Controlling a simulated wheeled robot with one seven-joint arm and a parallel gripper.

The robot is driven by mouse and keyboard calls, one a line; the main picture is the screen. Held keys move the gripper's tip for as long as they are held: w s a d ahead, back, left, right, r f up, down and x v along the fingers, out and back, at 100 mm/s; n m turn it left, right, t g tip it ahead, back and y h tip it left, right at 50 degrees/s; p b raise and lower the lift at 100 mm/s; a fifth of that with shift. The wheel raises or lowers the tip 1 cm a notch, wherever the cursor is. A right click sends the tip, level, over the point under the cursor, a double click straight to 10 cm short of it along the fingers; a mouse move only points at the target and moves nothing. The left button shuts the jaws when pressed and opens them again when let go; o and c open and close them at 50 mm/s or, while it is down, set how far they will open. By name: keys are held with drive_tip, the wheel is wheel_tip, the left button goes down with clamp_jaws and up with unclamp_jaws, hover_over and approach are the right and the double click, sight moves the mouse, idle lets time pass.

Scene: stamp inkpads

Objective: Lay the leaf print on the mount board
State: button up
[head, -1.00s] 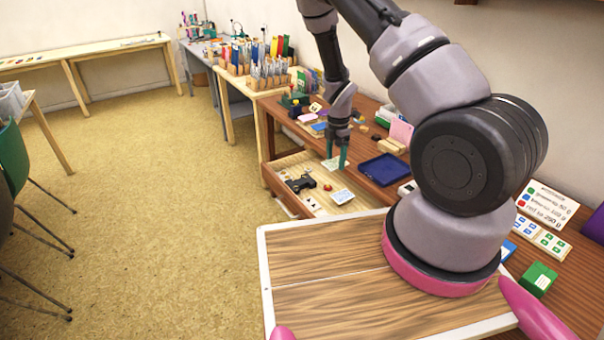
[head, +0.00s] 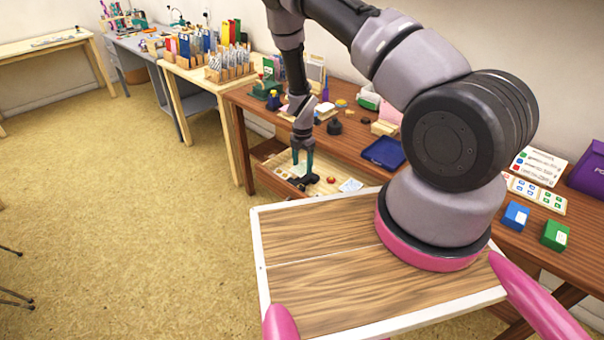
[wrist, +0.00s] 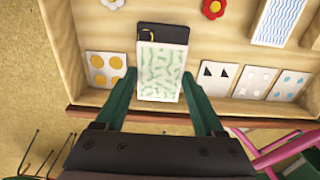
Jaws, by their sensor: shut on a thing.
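The leaf print is a pale card with green leaf marks (wrist: 160,72). In the wrist view it sits between the two green fingers of my gripper (wrist: 160,98), which is shut on it.
The wooden drawer (wrist: 66,40) holds an orange-dot card (wrist: 105,70), a triangle card (wrist: 215,80), a blue-wave card (wrist: 278,18) and a red flower (wrist: 213,8). A blue tray (head: 384,153) and blue and green boxes stand on the table.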

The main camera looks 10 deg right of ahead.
sight(302, 168)
drive_tip(key=shift+f, duration=2.05)
drive_tip(key=o, duration=1.4)
drive_tip(key=shift+f, duration=0.15)
